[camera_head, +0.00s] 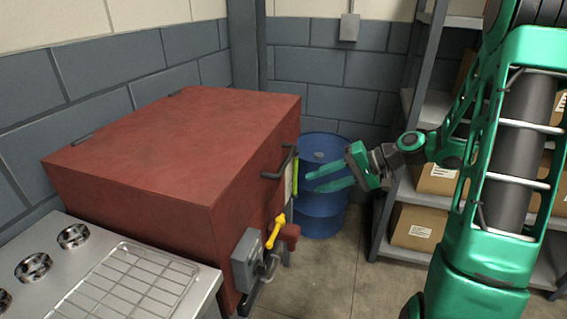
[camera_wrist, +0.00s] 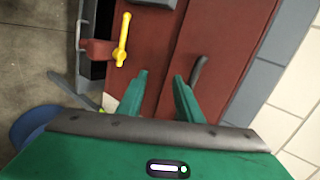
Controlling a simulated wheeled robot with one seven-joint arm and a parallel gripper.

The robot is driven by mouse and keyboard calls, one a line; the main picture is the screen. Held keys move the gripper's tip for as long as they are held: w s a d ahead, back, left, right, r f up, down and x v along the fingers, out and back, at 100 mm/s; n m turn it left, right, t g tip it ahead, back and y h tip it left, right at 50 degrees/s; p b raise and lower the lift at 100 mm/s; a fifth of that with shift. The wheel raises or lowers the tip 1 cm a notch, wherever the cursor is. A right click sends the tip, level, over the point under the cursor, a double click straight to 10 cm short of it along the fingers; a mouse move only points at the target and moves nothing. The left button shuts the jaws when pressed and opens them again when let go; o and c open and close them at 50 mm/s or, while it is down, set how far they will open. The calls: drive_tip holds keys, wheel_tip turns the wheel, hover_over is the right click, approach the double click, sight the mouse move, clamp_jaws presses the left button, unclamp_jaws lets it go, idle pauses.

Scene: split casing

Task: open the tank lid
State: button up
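The red tank (camera_head: 235,180) stands against the wall, and its lid (camera_head: 170,125) lies closed on top. A dark bar handle (camera_head: 279,163) is on the lid's front side; it also shows in the wrist view (camera_wrist: 196,72), just right of the fingers. My gripper (camera_head: 311,181) is in front of the tank near the handle. In the wrist view my gripper (camera_wrist: 160,78) is open and empty, with a gap between its two green fingers. The handle is outside that gap. I cannot tell whether a finger touches the tank.
A yellow valve lever (camera_head: 276,231) on a red pipe sticks out low on the tank front. A blue barrel (camera_head: 320,215) stands behind my gripper. A metal counter (camera_head: 125,243) is at the lower left. Shelves with boxes (camera_head: 412,227) stand right.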

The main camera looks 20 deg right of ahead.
sight(286, 158)
drive_tip(key=w+d+r+m+t+y, duration=0.2)
drive_tip(key=w+r+t, duration=0.1)
drive_tip(key=w+r, duration=0.1)
drive_tip(key=x, duration=1.1)
drive_tip(key=shift+a+r, duration=0.15)
drive_tip(key=shift+r, duration=0.05)
clamp_jaws()
